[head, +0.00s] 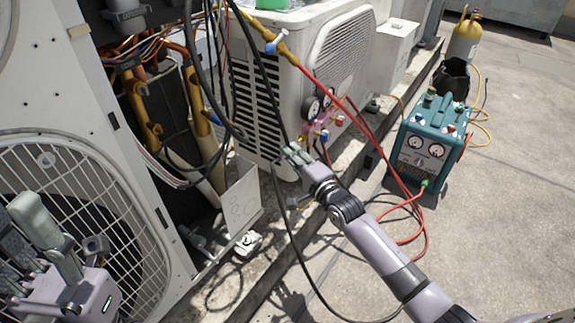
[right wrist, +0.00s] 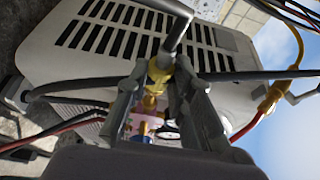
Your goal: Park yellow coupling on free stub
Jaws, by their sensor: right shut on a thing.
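My right gripper (head: 296,158) is beside the gauge manifold (head: 318,133), in front of the white condenser. The coupling is too small to make out in the head view. The pink manifold body (right wrist: 148,122) shows beyond the fingers; I cannot tell whether the coupling touches it. I cannot make out a free stub. My left gripper (head: 40,235) is at the lower left, fingers apart and empty, in front of a round fan grille.
The condenser (head: 345,50) stands on a concrete ledge. Black and red hoses (head: 385,165) hang around my right arm. A teal recovery machine (head: 432,140) and a yellow cylinder (head: 465,38) stand at right. An open panel with copper pipes (head: 195,95) is at left.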

